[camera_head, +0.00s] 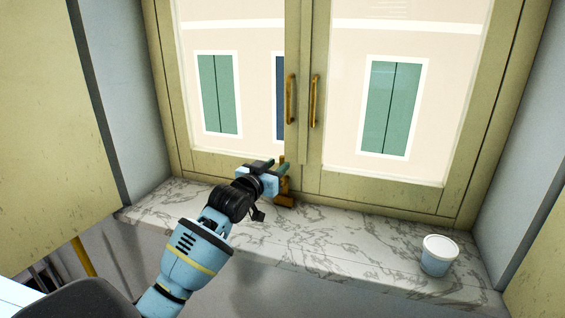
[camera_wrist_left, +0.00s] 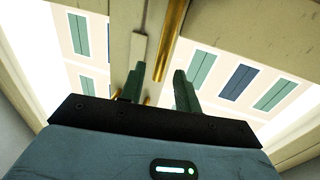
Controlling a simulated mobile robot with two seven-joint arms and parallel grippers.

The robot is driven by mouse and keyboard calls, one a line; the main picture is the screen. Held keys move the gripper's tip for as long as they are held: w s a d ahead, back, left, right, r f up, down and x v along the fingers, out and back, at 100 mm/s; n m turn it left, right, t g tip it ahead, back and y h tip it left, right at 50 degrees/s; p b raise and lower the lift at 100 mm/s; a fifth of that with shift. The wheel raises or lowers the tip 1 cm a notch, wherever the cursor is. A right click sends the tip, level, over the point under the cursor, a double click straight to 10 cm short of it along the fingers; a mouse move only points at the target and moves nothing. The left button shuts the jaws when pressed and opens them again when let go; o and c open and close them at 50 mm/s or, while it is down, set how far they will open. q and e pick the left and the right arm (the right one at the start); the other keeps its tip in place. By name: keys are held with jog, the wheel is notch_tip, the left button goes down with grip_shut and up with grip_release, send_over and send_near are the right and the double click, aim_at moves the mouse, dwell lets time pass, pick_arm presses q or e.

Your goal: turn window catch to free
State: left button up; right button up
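The brass window catch (camera_head: 285,186) is at the bottom of the window, where the two sashes meet above the sill. My left gripper (camera_head: 276,168) reaches in from the left and is right at the catch, partly covering it. In the left wrist view its two green fingers (camera_wrist_left: 160,90) stand apart, so it is open. A brass bar (camera_wrist_left: 171,42) shows beyond and between the fingertips there; I cannot tell whether it is the catch or a sash handle. Contact between fingers and catch cannot be made out. My right gripper is not in view.
Two upright brass handles, left (camera_head: 290,99) and right (camera_head: 314,101), are on the closed-looking sashes. A white-lidded blue tub (camera_head: 438,255) stands on the marble sill (camera_head: 330,246) at the right. The sill between the catch and tub is clear. An olive panel (camera_head: 45,130) is at the left.

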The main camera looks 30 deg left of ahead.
aim_at(281, 163)
pick_arm(q)
jog(key=shift+w, duration=1.8)
jog(key=shift+c, duration=0.4)
grip_shut()
